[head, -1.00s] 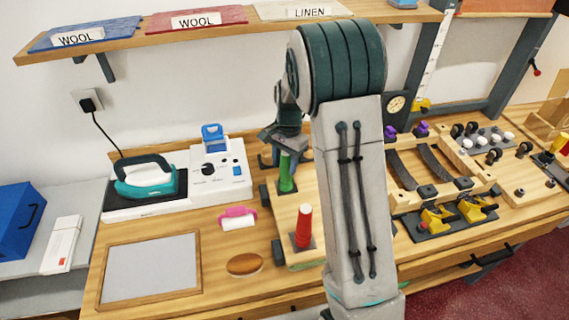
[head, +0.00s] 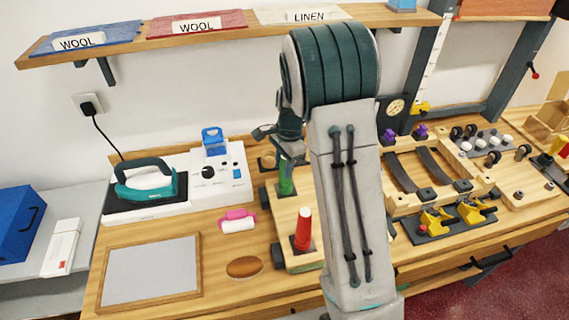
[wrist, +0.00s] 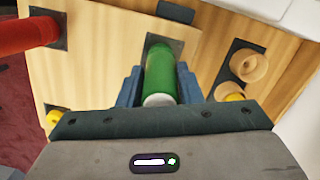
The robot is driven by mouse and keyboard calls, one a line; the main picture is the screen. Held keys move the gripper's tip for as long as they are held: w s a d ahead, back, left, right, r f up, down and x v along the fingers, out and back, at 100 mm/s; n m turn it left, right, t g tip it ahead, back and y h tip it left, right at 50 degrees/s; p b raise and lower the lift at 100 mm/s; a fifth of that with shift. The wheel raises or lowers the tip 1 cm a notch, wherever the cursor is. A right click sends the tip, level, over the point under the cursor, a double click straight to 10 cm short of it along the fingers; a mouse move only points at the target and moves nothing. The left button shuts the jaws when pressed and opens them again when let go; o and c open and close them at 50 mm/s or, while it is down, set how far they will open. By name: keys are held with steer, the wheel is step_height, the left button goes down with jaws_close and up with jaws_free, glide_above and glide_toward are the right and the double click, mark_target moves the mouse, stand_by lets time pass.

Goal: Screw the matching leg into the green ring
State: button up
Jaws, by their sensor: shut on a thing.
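The green leg (head: 286,186) stands upright on the wooden board, its upper part hidden by my gripper in the head view. In the wrist view the green leg (wrist: 161,75) lies between my two fingers, its pale end towards the camera and its far end at a dark square plate (wrist: 158,42). My gripper (wrist: 160,88) is shut on the green leg. I cannot make out a green ring at its foot. A red leg (head: 303,228) stands upright on another dark plate at the board's near end; it also shows in the wrist view (wrist: 28,35).
The wooden board (head: 300,261) lies on the counter. Left of it are a pink-and-white roller (head: 238,222), a brown oval piece (head: 244,267) and a framed grey panel (head: 150,270). An iron (head: 148,181) stands further back. Wooden frames and yellow clamps (head: 436,219) fill the right.

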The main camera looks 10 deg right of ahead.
steer(key=m+p, duration=0.1)
steer(key=m, duration=0.1)
steer(key=shift+r+m, duration=0.15)
steer(key=shift+m, duration=0.25)
steer(key=m+p, duration=0.2)
steer(key=m, duration=0.2)
steer(key=shift+w+t, duration=0.15)
steer(key=shift+t, duration=0.25)
steer(key=m, duration=0.2)
steer(key=shift+w+m, duration=0.1)
steer(key=shift+m, duration=0.3)
steer(key=o, duration=0.8)
steer(key=shift+f, duration=0.2)
